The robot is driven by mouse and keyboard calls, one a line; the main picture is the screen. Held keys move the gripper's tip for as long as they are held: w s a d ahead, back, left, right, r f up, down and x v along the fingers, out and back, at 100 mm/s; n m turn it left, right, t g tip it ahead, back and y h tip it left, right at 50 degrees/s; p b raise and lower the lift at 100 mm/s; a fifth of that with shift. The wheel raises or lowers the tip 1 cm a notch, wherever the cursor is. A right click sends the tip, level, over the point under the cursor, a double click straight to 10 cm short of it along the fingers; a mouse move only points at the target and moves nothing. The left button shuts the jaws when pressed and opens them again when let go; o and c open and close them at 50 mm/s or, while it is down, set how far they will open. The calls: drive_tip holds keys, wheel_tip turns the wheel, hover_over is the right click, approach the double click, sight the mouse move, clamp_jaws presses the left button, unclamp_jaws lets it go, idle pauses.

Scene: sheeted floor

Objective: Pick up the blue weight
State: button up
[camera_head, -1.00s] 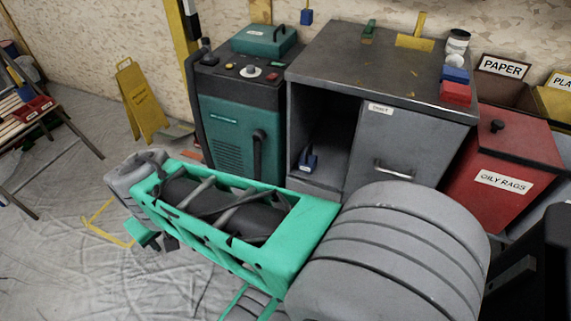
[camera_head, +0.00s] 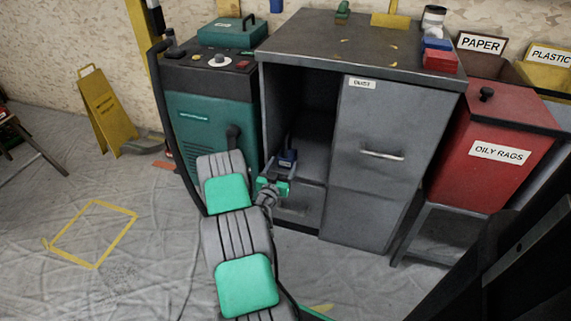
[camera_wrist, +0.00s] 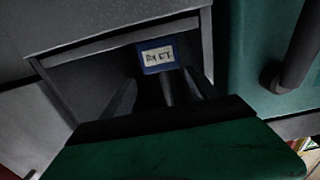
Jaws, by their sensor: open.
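The blue weight (camera_head: 287,158) stands inside the open left compartment of the grey cabinet (camera_head: 365,105), with a dark handle rising above it. In the wrist view its blue face (camera_wrist: 149,68) carries a white label whose writing I cannot read surely. My gripper (camera_head: 273,180) is at the mouth of the compartment, just in front of and below the weight in the picture. In the wrist view the fingers of my gripper (camera_wrist: 155,95) are apart and point toward the weight, with nothing held. The lower part of the weight is partly hidden there.
The compartment walls and the closed cabinet door with its handle (camera_head: 382,155) stand close to my gripper. A green machine (camera_head: 215,110) with a black hose is on the left. A red oily rags bin (camera_head: 495,155) stands right. Open floor lies at left.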

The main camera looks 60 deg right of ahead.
sight(291, 148)
drive_tip(key=d, duration=0.2)
drive_tip(key=w+d+b, duration=0.1)
drive_tip(key=d, duration=0.4)
drive_tip(key=shift+w+d+f, duration=0.25)
drive_tip(key=shift+f, duration=0.05)
clamp_jaws()
idle(0.4)
drive_tip(key=shift+r, duration=0.3)
